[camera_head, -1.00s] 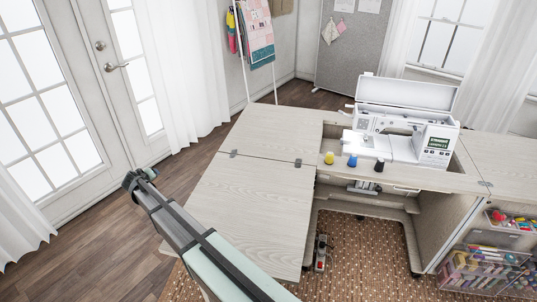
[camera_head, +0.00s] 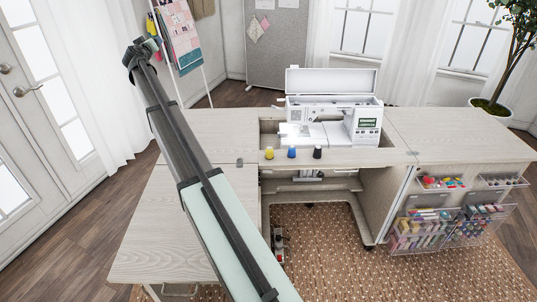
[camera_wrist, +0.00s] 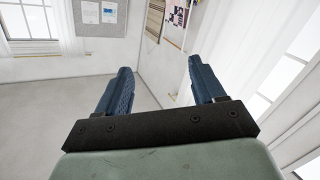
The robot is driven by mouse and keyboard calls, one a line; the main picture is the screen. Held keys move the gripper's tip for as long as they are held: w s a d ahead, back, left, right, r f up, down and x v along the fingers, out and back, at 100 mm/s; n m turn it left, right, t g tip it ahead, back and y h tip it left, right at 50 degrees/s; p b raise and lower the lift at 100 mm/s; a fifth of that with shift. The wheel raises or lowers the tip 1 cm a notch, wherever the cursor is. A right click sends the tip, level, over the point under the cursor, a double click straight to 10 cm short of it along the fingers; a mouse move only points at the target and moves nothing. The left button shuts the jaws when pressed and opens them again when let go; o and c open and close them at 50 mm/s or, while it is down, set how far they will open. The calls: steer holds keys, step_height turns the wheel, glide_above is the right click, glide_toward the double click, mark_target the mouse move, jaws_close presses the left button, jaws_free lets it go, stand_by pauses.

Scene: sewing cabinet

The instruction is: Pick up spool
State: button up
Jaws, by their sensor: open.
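Three spools stand upright in a row on the front edge of the sewing cabinet (camera_head: 215,122): a yellow spool (camera_head: 269,153), a blue spool (camera_head: 292,153) and a black spool (camera_head: 317,152). My arm rises from the bottom of the head view toward the upper left, left of the spools. My gripper (camera_wrist: 160,85) is open and empty in the wrist view, its two blue fingers wide apart. It points toward the room's wall and corner. No spool shows in the wrist view. In the head view the fingers cannot be made out clearly.
A white sewing machine (camera_head: 333,112) stands in the cabinet recess just behind the spools. The lower left leaf (camera_head: 165,235) is bare. Clear bins (camera_head: 425,232) of supplies hang at the right front. A potted plant (camera_head: 492,107) stands behind the right end.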

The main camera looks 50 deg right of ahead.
steer(key=s+d+f+n+g, duration=0.2)
steer(key=s+d+f+g, duration=0.15)
steer(key=s+d, duration=0.35)
steer(key=s+d+f+n+g, duration=0.2)
steer(key=s+d+f+g, duration=0.15)
steer(key=s+d, duration=0.35)
steer(key=n+g+y, duration=0.7)
steer(key=n+y, duration=0.2)
steer(key=n, duration=0.7)
glide_toward(269, 150)
steer(key=d+f, duration=0.1)
steer(key=f, duration=0.6)
steer(key=d+f, duration=0.1)
steer(key=f, duration=0.3)
steer(key=shift+w+d, duration=0.1)
steer(key=shift+d, duration=0.2)
steer(key=shift+c, duration=0.2)
steer(key=c, duration=1.1)
